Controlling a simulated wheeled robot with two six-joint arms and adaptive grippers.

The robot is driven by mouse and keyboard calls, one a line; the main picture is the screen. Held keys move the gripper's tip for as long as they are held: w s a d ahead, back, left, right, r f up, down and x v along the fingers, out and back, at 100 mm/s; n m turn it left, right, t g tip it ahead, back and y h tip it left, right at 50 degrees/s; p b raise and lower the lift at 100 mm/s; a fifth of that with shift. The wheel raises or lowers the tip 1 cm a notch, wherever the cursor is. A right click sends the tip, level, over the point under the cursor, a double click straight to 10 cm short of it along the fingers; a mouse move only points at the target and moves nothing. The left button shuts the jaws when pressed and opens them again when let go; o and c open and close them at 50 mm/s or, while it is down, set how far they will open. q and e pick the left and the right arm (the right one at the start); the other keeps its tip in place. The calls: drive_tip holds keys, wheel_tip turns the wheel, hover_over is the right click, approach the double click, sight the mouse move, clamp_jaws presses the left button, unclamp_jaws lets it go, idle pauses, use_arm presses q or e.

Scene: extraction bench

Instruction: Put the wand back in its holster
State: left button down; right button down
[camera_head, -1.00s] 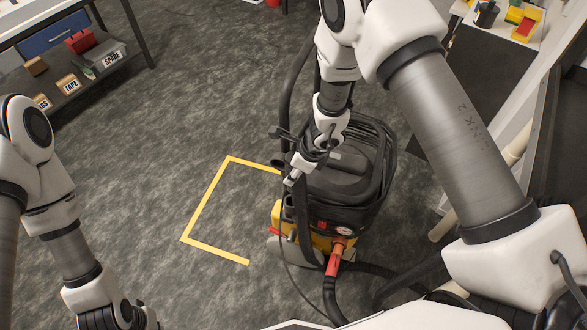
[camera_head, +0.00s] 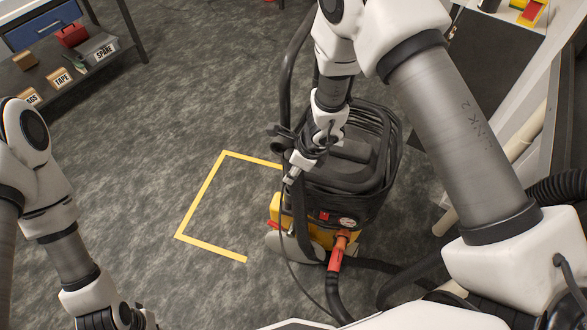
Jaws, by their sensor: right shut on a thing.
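My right gripper (camera_head: 293,176) is over the left side of the black and yellow extraction machine (camera_head: 350,190). It is shut on a dark, slim part that I take to be the wand (camera_head: 299,212). This part runs down along the machine's side toward a grey, flat piece (camera_head: 290,246) near the floor. The arm hides much of it, and I cannot tell the holster from the machine's body. A curved black tube (camera_head: 284,95) rises behind the gripper. My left gripper (camera_head: 118,318) is at the bottom left edge, cut off, its fingertips not clear.
A yellow tape outline (camera_head: 205,195) lies on the grey carpet left of the machine. A black hose with a red-orange connector (camera_head: 337,255) leaves the machine's front. A labelled shelf (camera_head: 75,75) stands at the upper left. The carpet between is clear.

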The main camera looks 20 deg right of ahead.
drive_tip(key=shift+w, duration=0.1)
idle(0.3)
drive_tip(key=shift+b, duration=0.45)
idle(0.7)
drive_tip(key=shift+f+b, duration=2.5)
drive_tip(key=shift+b, duration=0.4)
drive_tip(key=c, duration=0.6)
unclamp_jaws()
